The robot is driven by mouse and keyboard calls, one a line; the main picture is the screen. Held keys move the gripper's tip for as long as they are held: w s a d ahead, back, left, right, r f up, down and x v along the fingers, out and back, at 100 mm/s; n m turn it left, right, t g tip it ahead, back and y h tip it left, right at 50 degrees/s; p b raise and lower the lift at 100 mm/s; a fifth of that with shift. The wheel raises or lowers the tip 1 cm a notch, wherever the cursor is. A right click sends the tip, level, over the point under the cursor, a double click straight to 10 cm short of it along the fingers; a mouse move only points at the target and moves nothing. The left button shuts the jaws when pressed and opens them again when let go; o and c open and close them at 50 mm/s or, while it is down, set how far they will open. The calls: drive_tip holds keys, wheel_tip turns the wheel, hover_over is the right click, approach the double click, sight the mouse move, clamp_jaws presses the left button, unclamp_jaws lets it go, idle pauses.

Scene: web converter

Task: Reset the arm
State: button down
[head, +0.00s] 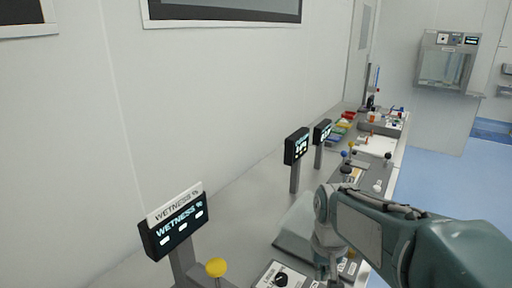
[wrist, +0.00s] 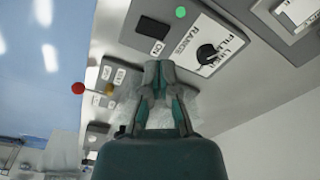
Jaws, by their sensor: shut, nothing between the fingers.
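My arm reaches in from the lower right in the head view, over a long grey counter. My gripper (wrist: 159,68) shows in the wrist view with its fingertips together and nothing between them. It is in front of a control panel (wrist: 180,45) with a black knob (wrist: 207,54) to its right and a dark switch (wrist: 152,27) above it. How far the fingertips are from the panel I cannot tell. In the head view my gripper's fingertips are hard to make out at the lower edge.
A wetness display (head: 176,222) and a yellow knob (head: 216,267) stand at the near left. Two more displays (head: 296,147) (head: 322,131) rise along the counter. Trays and small items lie at its far end. Blue floor (head: 440,185) is open on the right.

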drive_tip(key=s+r+n+t, duration=0.1)
drive_tip(key=s+r+t, duration=0.3)
drive_tip(key=s, duration=0.8)
drive_tip(key=shift+s+r+t, duration=0.25)
drive_tip(key=shift+r+t, duration=0.15)
drive_tip(key=shift+r, duration=0.05)
idle(1.2)
